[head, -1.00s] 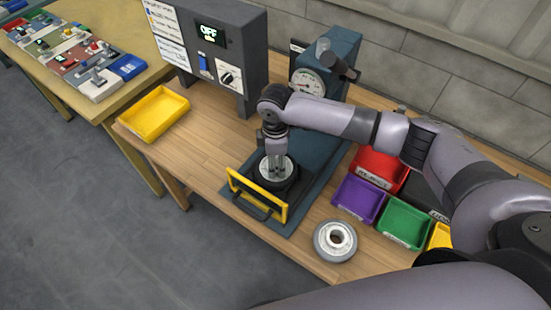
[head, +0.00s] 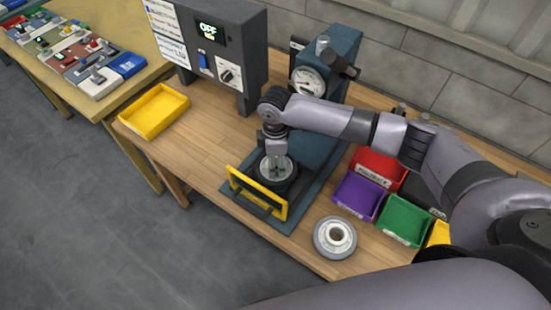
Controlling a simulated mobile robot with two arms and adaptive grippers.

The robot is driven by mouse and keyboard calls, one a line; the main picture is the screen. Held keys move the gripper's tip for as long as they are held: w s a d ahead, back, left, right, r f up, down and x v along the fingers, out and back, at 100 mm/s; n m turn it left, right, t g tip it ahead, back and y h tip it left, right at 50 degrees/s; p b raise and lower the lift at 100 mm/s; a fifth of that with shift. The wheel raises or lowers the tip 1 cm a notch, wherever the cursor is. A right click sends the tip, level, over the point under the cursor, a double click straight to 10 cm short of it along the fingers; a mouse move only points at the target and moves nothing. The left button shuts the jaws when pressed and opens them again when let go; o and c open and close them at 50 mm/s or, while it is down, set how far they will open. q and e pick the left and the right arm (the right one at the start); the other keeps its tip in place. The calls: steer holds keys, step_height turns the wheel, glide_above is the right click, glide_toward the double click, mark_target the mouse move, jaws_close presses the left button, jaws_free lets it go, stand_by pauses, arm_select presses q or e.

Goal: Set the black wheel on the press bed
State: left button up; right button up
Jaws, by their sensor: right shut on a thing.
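The black wheel (head: 291,183) is at the press bed, just behind the yellow guard frame. My right gripper (head: 275,169) points straight down at the wheel's middle and is shut on it. The gripper hides part of the wheel's hub. The dark blue-green press bed (head: 301,211) lies under and around the wheel. I cannot tell whether the wheel's underside touches the bed. The press (head: 340,48) with its round gauge stands behind. My left gripper is not in view.
A yellow guard frame (head: 257,193) stands at the bed's front. A grey wheel (head: 335,237) lies on the wooden bench to the right. Purple (head: 358,196), green (head: 403,222) and red (head: 378,168) bins stand beyond it. A yellow tray (head: 153,111) sits left, with clear bench between.

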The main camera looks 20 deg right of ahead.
steer(key=o, duration=1.6)
steer(key=shift+c, duration=0.2)
step_height(320, 180, up, 8)
steer(key=shift+f, duration=0.2)
steer(key=shift+a+f, duration=0.1)
